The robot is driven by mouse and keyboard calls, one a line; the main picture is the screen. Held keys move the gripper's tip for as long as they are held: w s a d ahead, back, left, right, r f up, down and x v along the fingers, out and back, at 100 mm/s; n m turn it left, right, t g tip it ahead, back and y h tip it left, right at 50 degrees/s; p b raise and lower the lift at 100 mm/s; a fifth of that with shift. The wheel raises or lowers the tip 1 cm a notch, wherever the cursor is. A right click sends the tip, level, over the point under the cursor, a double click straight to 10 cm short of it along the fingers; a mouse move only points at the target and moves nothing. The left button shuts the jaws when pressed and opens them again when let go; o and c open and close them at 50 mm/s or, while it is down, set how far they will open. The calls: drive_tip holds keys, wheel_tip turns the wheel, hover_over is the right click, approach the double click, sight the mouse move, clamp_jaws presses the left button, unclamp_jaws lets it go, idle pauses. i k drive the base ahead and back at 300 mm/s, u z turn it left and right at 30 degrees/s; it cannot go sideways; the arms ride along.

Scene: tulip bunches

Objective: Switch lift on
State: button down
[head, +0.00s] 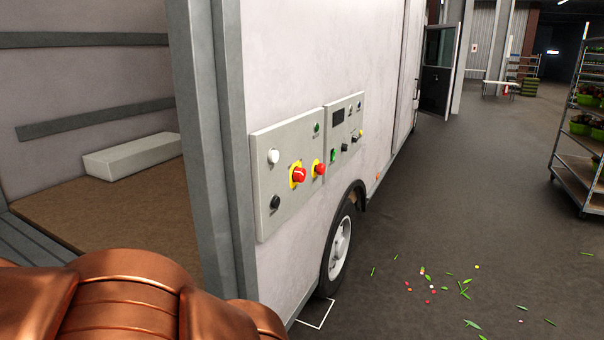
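A grey control panel (283,212) is mounted on the side of a white truck body, near its rear edge. It carries a white button (273,156), a black knob (275,202), a red knob on a yellow plate (298,175) and a small green light (317,128). A second panel (345,104) beside it has a dark display (338,117), a green switch (333,155), a red button on yellow (319,169) and small dark knobs. The labels are too small to read. My gripper is not in view; only my copper-coloured arm shows at the lower left.
The truck's open cargo bay (110,190) is at left, with a white box (133,155) inside. A wheel (340,248) sits below the panels. A plant rack (580,150) stands at right. Leaves and petals (430,280) litter the floor; the aisle between is otherwise clear.

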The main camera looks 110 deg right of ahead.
sight(299, 174)
drive_tip(key=z, duration=0.05)
drive_tip(key=k, duration=0.45)
drive_tip(key=z, duration=3.5)
drive_tip(key=k, duration=1.15)
drive_tip(key=z, duration=0.55)
drive_tip(key=i, duration=1.3)
drive_tip(key=u, duration=0.65)
